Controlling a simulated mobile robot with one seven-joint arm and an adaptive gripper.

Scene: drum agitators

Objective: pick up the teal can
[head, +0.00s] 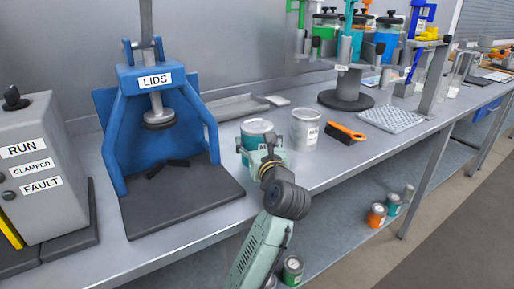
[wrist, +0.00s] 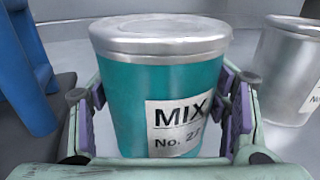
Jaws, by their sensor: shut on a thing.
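The teal can (head: 257,131) stands upright at the bench's front part, between the blue lid press and a plain silver can. In the wrist view the teal can (wrist: 160,95) has a silver lid and a white label reading "MIX" and "No. 2", with the last character unclear. My gripper (head: 258,152) is around the can from the front. In the wrist view the fingers of my gripper (wrist: 162,115) are shut on the can, one on each side. The can's base is hidden, so I cannot tell if it touches the bench.
A silver can (head: 305,129) stands close on the right. An orange brush (head: 345,132) and a grey perforated mat (head: 390,120) lie beyond it. The blue lid press (head: 160,110) is on the left. Cans, including an orange one (head: 377,215), stand on the lower shelf.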

